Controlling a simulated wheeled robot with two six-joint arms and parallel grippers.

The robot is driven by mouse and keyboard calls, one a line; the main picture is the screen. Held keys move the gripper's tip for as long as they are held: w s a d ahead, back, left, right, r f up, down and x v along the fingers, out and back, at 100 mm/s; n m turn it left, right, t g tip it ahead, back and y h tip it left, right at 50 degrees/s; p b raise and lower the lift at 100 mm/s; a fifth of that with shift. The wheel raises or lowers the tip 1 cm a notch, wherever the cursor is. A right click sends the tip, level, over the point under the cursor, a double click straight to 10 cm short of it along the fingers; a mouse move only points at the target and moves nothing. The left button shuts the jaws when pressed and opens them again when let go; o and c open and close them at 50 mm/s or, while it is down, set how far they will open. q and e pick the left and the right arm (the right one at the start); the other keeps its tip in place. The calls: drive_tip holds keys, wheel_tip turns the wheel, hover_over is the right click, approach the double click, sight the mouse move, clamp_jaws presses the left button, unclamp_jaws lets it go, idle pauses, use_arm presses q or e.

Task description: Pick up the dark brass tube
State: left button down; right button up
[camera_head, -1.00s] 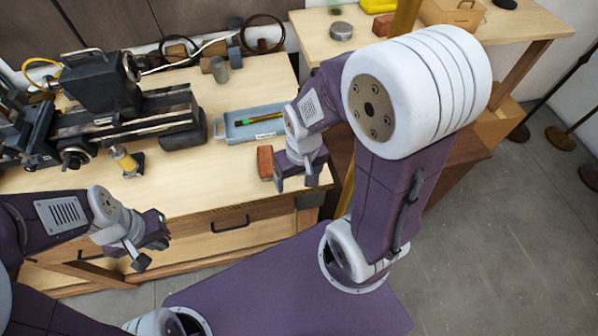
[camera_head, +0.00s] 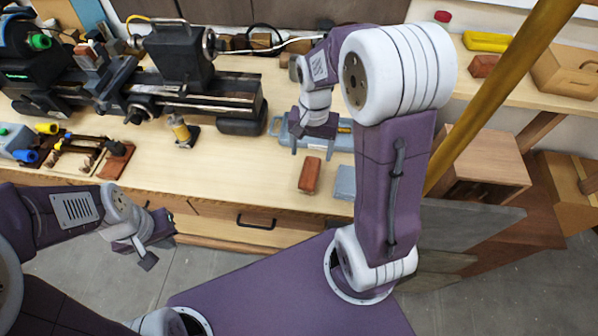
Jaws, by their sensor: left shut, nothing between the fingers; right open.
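I cannot pick out the dark brass tube with certainty. A blue tray (camera_head: 285,127) lies on the workbench, with a thin yellow piece (camera_head: 344,128) partly visible in it. My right gripper (camera_head: 314,140) is over the tray, fingers down and open, and its arm hides much of the tray. I see nothing held in it. My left gripper (camera_head: 158,246) is shut and empty, in front of the bench's front edge at the lower left. Small dark and brown pieces (camera_head: 240,42) lie at the back of the bench, too small to tell apart.
A lathe (camera_head: 180,95) fills the back left of the bench. A red-brown block (camera_head: 310,175) and a blue-grey box (camera_head: 344,182) lie near the front edge. A yellow-topped bottle (camera_head: 179,128) stands before the lathe. A brass-coloured pole (camera_head: 500,95) slants across the right.

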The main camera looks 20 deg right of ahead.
sight(310, 171)
drive_tip(key=shift+s+d+f, duration=0.15)
drive_tip(key=shift+s+f, duration=0.1)
drive_tip(key=shift+f, duration=0.1)
wheel_tip(310, 171, down, 3)
drive_tip(key=shift+r, duration=0.2)
drive_tip(key=shift+f, duration=0.45)
drive_tip(key=f, duration=0.5)
drive_tip(key=shift+w+a, duration=0.2)
drive_tip(key=shift+a, duration=0.05)
drive_tip(key=c, duration=1.6)
